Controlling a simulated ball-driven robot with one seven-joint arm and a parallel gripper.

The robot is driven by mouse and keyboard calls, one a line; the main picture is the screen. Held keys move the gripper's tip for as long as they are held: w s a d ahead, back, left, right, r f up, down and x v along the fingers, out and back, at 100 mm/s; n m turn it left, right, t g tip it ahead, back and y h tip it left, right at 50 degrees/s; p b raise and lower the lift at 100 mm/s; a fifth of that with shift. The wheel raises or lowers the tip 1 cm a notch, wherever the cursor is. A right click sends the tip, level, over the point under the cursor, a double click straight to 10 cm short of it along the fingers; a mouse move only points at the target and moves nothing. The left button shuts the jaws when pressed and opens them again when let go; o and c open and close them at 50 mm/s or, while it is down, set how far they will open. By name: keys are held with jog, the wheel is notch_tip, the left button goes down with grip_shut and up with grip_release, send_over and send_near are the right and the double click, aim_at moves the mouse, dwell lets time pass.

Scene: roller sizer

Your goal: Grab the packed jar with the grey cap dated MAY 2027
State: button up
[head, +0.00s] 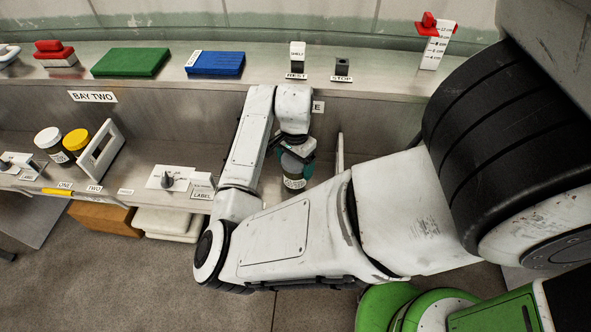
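A jar (294,183) with a grey cap and a pale printed label stands in the lower bay at the middle of the head view. The print is too small to read, so I cannot tell its date. My gripper (296,157) points down at the jar's top, with its dark and teal fingers beside the cap. The fingers overlap the cap and are partly hidden by my wrist. I cannot tell whether they grip it or stand open around it.
A white-capped jar (50,147) and a yellow-capped jar (78,143) stand at left beside a white upright frame (100,150). A green block (130,62), a blue block (214,64) and a height gauge (436,50) are on the upper shelf. A thin upright panel (340,153) stands right of the gripper.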

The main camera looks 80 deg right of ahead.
jog(key=c, duration=0.8)
jog(key=shift+r, duration=0.1)
